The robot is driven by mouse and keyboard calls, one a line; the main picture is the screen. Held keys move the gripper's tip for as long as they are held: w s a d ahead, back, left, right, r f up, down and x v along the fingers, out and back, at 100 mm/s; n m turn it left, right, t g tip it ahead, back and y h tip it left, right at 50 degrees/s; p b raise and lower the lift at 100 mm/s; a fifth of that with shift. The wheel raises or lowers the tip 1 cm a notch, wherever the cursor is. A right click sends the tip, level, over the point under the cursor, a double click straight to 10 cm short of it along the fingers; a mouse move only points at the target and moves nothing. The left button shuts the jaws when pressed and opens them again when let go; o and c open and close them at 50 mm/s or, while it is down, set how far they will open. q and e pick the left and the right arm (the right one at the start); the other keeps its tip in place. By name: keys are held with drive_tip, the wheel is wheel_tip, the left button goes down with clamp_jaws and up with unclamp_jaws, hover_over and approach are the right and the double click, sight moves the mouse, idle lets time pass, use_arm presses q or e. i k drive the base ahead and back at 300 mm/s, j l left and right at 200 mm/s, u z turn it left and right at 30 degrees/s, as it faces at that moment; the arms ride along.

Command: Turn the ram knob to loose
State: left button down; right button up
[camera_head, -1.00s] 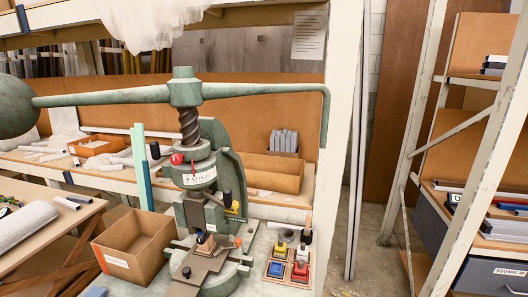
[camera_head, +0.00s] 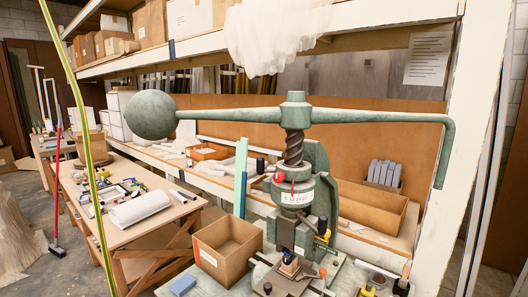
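The green fly press (camera_head: 322,172) stands on a bench right of centre, with a long horizontal arm (camera_head: 370,117) and a ball weight (camera_head: 151,116) at its left end. A dark threaded screw (camera_head: 294,147) runs down from the arm. Below it is a collar (camera_head: 293,176) with a small red knob (camera_head: 279,177) on its left front and a white marked label (camera_head: 296,198). I cannot read the label or tell the knob's setting. A black knob (camera_head: 321,227) sits at the ram's right. Neither of my grippers shows.
A green-blue upright strip (camera_head: 240,177) stands behind the box. A wooden table (camera_head: 150,228) with tools is at left. A white post (camera_head: 484,150) bounds the right.

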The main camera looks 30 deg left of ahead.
sight(287, 260)
drive_tip(key=k+j+u, duration=0.3)
drive_tip(key=u, duration=0.15)
drive_tip(key=k+j+u, duration=0.3)
drive_tip(key=j+u, duration=0.15)
drive_tip(key=k+j+u, duration=0.15)
drive_tip(key=j+u, duration=0.35)
